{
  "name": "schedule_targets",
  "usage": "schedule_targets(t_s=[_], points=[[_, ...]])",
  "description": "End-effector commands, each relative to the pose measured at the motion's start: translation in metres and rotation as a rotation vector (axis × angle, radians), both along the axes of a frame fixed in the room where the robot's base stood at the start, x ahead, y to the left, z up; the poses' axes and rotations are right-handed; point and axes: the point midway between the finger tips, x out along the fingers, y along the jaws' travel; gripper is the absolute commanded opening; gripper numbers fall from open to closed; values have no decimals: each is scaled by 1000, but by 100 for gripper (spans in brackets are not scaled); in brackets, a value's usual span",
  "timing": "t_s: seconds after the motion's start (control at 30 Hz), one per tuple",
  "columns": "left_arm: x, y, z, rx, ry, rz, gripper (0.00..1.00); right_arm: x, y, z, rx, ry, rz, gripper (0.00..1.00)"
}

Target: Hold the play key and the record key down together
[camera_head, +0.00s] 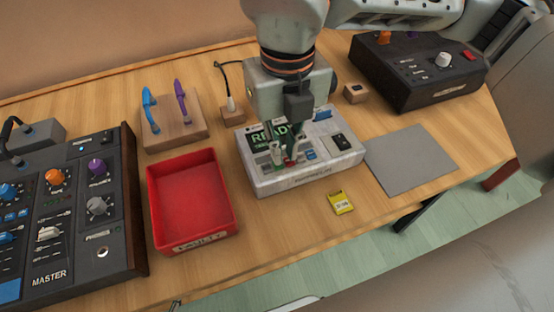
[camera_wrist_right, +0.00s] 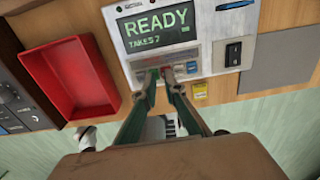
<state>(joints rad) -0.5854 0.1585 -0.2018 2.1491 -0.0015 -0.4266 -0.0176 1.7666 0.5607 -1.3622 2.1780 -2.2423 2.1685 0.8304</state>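In the right wrist view, the two fingertips (camera_wrist_right: 162,80) are close together, by a green key (camera_wrist_right: 154,72) on the left and a red key (camera_wrist_right: 169,71) on the right. The fingers partly cover both keys. I cannot tell whether the tips touch the keys or each other. My left gripper is not in view.
A red tray (camera_head: 235,212) and a mixer (camera_head: 130,222) stand to the left. A yellow card (camera_head: 341,203) lies in front. A grey mat (camera_head: 412,160) lies right, with a dark unit (camera_head: 420,90) behind. A wooden stand (camera_head: 172,138) is at the back left.

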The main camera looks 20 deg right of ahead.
Motion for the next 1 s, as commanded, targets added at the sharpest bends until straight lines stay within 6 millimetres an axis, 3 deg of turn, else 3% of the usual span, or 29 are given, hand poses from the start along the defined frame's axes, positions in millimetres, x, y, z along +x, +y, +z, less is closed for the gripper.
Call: schedule_targets(t_s=[1.0], points=[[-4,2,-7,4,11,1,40,0,0,-12,-1,1,0,10]])
